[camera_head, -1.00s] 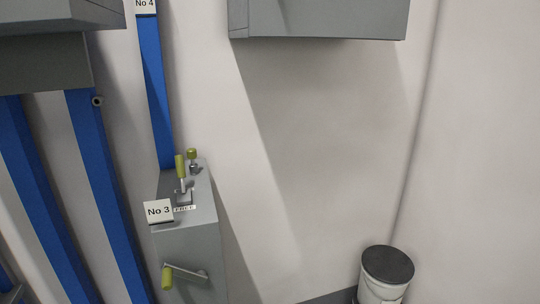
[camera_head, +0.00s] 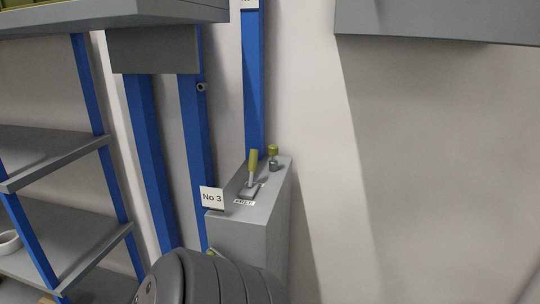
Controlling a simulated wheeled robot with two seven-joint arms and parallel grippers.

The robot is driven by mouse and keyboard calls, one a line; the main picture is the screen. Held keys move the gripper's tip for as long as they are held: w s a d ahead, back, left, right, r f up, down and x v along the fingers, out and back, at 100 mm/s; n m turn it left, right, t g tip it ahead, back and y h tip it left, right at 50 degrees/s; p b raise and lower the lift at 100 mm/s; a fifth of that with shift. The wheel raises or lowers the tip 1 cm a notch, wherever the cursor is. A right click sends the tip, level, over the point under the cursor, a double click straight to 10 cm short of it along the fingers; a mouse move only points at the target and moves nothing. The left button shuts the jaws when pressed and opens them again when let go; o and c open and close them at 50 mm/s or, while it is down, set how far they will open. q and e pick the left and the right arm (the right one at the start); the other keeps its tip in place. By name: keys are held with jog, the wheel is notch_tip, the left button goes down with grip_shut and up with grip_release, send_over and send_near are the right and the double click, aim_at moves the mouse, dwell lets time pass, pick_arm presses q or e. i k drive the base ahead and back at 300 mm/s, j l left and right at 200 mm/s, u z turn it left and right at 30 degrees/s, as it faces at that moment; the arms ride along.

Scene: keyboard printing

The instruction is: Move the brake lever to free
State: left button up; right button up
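The lever (camera_head: 253,163) with a yellow-green grip stands nearly upright in a slot plate on top of the grey box (camera_head: 240,232) marked No 3. A small label (camera_head: 244,202) lies in front of the slot; its text is too small to read surely. A second, shorter yellow-green knob (camera_head: 273,151) stands behind it to the right. I cannot tell from the markings which control is the brake. Neither gripper is in view. A dark ribbed part, which looks like my own arm, covers the lower front of the box.
Blue posts (camera_head: 195,140) and grey shelves (camera_head: 55,150) stand to the left. A grey cabinet (camera_head: 440,20) hangs at the upper right. A No 3 sign (camera_head: 211,198) is at the box's left edge. The wall right of the box is bare.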

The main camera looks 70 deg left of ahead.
aim_at(254, 154)
jog(key=i+u, duration=0.15)
jog(key=u, duration=0.25)
jog(key=i+u, duration=0.2)
jog(key=u, duration=0.2)
jog(key=i+l+u, duration=0.1)
jog(key=u, duration=0.3)
